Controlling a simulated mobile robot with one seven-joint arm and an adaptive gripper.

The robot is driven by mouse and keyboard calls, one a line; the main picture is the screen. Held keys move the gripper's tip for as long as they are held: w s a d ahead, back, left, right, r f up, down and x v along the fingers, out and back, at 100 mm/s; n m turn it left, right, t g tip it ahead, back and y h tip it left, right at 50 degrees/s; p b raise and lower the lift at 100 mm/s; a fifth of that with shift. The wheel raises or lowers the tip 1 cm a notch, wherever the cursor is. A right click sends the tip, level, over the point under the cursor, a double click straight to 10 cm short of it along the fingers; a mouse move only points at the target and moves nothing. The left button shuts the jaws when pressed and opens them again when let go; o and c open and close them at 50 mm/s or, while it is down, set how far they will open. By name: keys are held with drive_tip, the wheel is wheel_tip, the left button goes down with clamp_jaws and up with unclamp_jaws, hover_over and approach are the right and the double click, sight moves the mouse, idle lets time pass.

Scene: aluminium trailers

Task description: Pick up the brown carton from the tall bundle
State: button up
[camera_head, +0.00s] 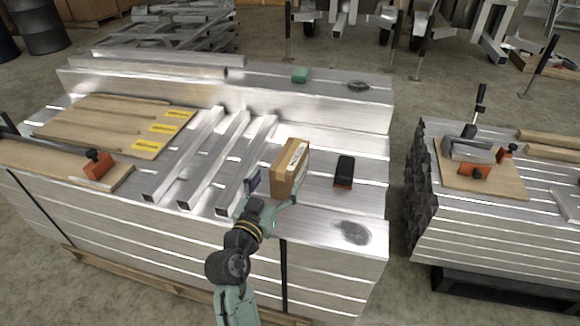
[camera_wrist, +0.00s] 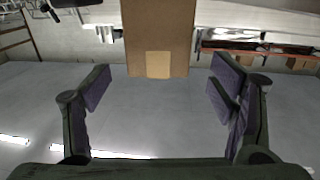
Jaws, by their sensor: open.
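The brown carton (camera_head: 289,168) stands upright on the top of the tall aluminium bundle (camera_head: 370,213) in the head view, near its front right part. A lighter strip runs over its top. In the wrist view the carton (camera_wrist: 158,35) fills the upper middle, with a paler patch at its lower edge. My gripper (camera_head: 272,190) is open at the front of the carton. In the wrist view its two purple-padded fingers (camera_wrist: 160,88) are spread wide, one on each side of the carton's width. No contact between pads and carton shows in the wrist view.
A black and red object (camera_head: 344,171) stands close to the right of the carton. Several square aluminium tubes (camera_head: 213,155) lie to the left. A green block (camera_head: 300,75) sits on the raised rear level. Bare metal lies at the front right corner.

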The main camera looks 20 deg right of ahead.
sight(289, 158)
drive_tip(key=p+x, duration=0.1)
drive_tip(key=x, duration=0.3)
drive_tip(key=shift+w+r, duration=0.1)
drive_tip(key=shift+r, duration=0.05)
drive_tip(key=x, duration=0.1)
drive_tip(key=p+x, duration=0.1)
drive_tip(key=x, duration=0.1)
drive_tip(key=p+x, duration=0.1)
drive_tip(key=shift+w+d+r, duration=0.1)
drive_tip(key=shift+d+r, duration=0.2)
drive_tip(key=shift+w+d+f, duration=0.15)
drive_tip(key=shift+w+d, duration=0.05)
drive_tip(key=shift+w, duration=0.1)
drive_tip(key=shift+c, duration=0.2)
drive_tip(key=c, duration=1.5)
